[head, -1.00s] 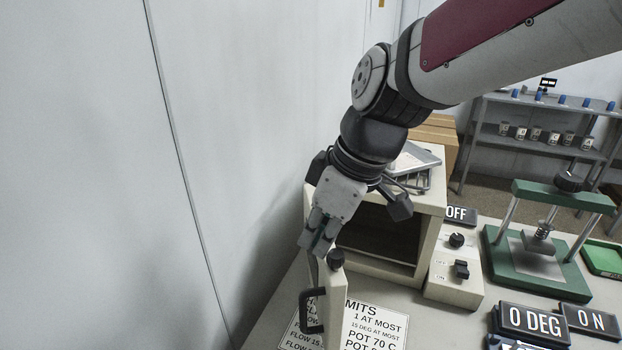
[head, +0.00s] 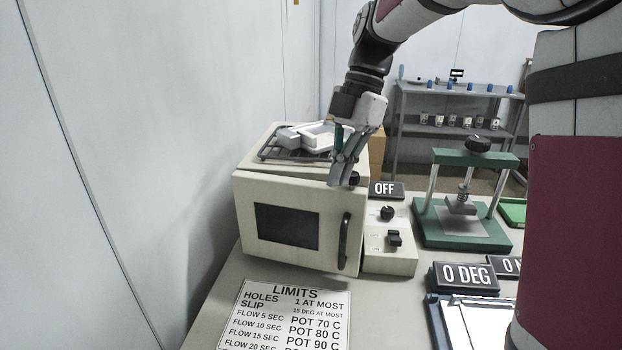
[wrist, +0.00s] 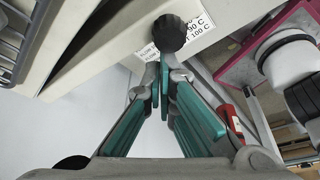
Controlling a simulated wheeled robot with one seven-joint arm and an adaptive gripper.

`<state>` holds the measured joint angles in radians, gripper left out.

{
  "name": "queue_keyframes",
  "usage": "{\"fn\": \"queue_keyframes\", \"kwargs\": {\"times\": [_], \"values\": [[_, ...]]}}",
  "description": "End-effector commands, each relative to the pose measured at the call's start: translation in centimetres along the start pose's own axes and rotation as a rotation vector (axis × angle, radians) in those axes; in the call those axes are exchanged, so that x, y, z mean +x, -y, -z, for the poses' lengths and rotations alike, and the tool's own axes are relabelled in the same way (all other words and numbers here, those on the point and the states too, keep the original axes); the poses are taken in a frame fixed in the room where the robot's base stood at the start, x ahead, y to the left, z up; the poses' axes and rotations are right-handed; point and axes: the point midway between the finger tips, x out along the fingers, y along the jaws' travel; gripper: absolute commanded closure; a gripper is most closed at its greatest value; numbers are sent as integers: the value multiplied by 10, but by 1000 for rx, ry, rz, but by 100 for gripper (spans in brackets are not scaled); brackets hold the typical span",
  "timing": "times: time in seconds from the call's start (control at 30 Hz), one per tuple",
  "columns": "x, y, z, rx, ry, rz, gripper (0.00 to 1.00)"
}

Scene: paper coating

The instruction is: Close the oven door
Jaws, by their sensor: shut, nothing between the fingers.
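The cream oven (head: 262,160) stands on the table in the head view. Its door (head: 252,254), with a dark window and a black handle (head: 345,240) on the right side, lies across the front opening. I cannot tell if it sits fully flush; the wrist view shows a dark gap (wrist: 85,45) between two cream parts. My gripper (head: 343,184) is shut and empty, pointing down at the door's top right edge.
A wire rack with a pale tray (head: 312,137) lies on the oven top. A control box (head: 390,258) with an OFF sign (head: 386,190) stands close to its right, then a green press (head: 465,240). A LIMITS sheet (head: 285,318) lies in front. The wall is close on the left.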

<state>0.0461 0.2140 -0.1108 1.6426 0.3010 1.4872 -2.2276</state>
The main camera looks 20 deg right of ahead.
Motion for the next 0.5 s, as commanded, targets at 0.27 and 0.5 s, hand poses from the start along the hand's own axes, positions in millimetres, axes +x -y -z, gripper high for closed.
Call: {"fn": "queue_keyframes", "kwargs": {"times": [0.27, 0.5], "values": [[-8, -13, -23, -116, 0, 40, 100], [-10, -18, -30, -151, 2, 52, 100]]}}
